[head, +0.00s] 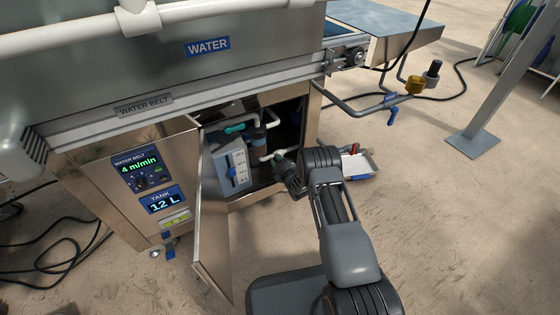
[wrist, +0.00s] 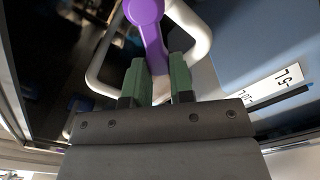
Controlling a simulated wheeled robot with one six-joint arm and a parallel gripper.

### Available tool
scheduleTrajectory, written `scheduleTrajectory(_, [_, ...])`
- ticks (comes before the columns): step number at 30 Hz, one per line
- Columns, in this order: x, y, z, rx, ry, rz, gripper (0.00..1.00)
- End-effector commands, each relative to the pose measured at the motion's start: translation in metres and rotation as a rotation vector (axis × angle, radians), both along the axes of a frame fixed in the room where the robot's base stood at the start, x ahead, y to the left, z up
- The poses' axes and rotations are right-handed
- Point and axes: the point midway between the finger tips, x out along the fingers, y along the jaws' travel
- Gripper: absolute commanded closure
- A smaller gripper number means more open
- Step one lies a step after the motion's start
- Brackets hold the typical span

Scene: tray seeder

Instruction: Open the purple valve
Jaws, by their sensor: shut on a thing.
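The purple valve (wrist: 148,14) shows in the wrist view, with a round hub and a lever reaching down between my fingers. It sits at a white pipe (wrist: 200,40). My gripper (wrist: 158,62) has its two green fingers on either side of the lever and is shut on it. In the head view my gripper (head: 280,158) reaches into the open cabinet under the water tank. The purple valve cannot be made out there, hidden by my gripper and arm.
The cabinet door (head: 212,220) stands open left of my arm. Inside are a teal valve handle (head: 235,128) and a blue box with a level scale (head: 232,168). A blue-handled tap (head: 391,116) hangs outside at right. A tray of tools (head: 357,165) lies beyond my arm.

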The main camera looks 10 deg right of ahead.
Motion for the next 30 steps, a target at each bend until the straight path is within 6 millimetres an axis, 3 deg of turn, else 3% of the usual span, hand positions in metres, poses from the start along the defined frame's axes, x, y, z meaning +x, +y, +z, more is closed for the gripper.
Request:
scheduleTrajectory(18, [-0.004,0.012,-0.027,-0.507,-0.164,-0.001,1.0])
scheduleTrajectory(30, [-0.004,0.013,-0.036,-0.672,-0.217,-0.002,1.0])
